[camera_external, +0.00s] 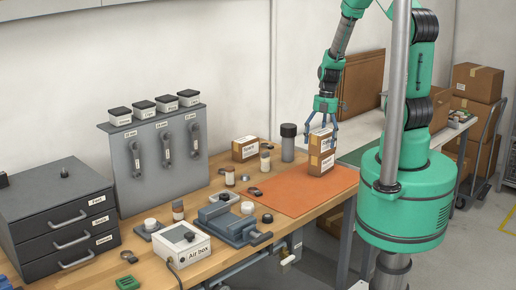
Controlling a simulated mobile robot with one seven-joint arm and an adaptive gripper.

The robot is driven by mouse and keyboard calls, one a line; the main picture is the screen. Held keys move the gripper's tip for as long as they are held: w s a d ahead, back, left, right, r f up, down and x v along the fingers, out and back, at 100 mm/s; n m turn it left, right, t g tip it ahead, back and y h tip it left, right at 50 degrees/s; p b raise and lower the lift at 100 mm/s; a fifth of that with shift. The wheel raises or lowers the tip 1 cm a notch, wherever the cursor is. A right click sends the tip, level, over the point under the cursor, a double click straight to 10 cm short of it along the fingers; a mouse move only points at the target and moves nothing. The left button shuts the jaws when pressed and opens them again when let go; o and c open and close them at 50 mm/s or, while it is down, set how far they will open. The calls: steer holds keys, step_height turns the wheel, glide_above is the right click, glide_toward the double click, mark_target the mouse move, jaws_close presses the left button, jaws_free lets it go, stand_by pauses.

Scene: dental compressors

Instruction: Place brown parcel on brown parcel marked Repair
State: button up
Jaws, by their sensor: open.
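A brown parcel (320,162) stands upright at the back of the orange mat, with a white label on its front. My gripper (321,146) is above it, pointing down, with its blue fingers open on either side of the parcel's upper part. I cannot tell whether the fingers touch it. A second brown parcel (244,151), lower and wider, sits on the wooden bench to the left, near the wall. It also has a white label. The writing on both labels is too small to read, so I cannot tell which says Repair.
The orange mat (292,200) is mostly clear. A dark-lidded grey jar (288,148) stands between the parcels, with small jars (265,161) nearby. A blue-grey vise (228,222), a white air box (181,243) and a drawer cabinet (55,215) occupy the bench's left part.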

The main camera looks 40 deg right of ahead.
steer(key=shift+r, duration=0.1)
steer(key=r, duration=0.4)
steer(key=d+r, duration=0.1)
steer(key=r, duration=0.7)
steer(key=shift+d, duration=0.4)
steer(key=shift+r, duration=0.2)
steer(key=s+a+r+m+t, duration=0.1)
steer(key=s+a+r+m, duration=0.15)
steer(key=r, duration=0.35)
steer(key=s+a+r+m+t+h, duration=0.1)
steer(key=a+r+m, duration=0.25)
steer(key=r, duration=0.25)
steer(key=s+a+r+m+t, duration=0.1)
steer(key=a+r+m, duration=0.2)
steer(key=r, duration=0.3)
steer(key=s+a+r+m+t, duration=0.2)
steer(key=s+a+r+m, duration=0.4)
steer(key=s+r+m, duration=0.3)
steer(key=s+r, duration=0.1)
steer(key=s, duration=0.2)
steer(key=shift+a+t+h, duration=0.15)
steer(key=shift+t+h, duration=0.15)
steer(key=shift+h, duration=0.1)
steer(key=shift+w+r, duration=0.1)
